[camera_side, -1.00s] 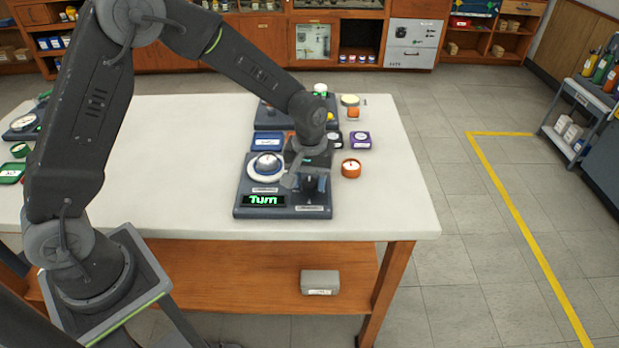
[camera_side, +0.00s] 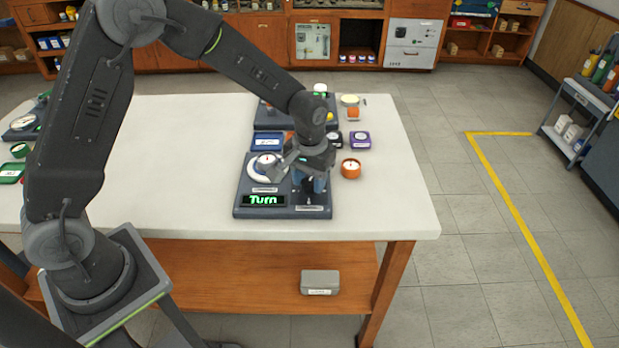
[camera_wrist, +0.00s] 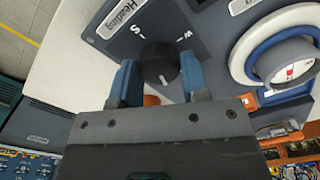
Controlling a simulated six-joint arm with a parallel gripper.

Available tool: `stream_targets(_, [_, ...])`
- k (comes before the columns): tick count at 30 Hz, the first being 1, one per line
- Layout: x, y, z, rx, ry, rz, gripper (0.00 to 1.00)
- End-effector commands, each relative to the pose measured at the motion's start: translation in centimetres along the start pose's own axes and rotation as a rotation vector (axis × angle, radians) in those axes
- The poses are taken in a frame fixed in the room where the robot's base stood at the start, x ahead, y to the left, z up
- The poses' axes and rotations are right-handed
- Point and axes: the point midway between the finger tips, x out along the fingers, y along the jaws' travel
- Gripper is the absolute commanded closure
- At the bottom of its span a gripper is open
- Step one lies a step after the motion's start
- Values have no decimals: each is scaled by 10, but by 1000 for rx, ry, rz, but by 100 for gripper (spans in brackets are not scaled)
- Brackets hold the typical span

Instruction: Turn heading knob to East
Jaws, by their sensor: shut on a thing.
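The heading knob (camera_wrist: 160,62) is black with a white pointer line, on a dark panel plate with a white Heading label (camera_wrist: 208,3). In the wrist view the pointer line faces down, toward the gripper body. The letters S and W show above the knob; the other marks are hidden. My gripper (camera_wrist: 161,84) has its blue fingers on both sides of the knob and is shut on it. In the side view my gripper (camera_side: 309,182) reaches down over the knob, mostly hiding it. A display (camera_side: 264,200) on the same panel reads "Turn".
A round white-ringed gauge (camera_side: 266,168) sits on the panel, left of my gripper. An orange round container (camera_side: 351,168) stands close to the panel's right. Blue, black and purple (camera_side: 360,140) items lie behind.

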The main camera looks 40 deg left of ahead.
Motion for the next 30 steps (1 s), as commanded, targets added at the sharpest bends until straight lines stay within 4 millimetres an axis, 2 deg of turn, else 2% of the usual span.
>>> stream_targets(30, [-1,2,1,954,1,0,82])
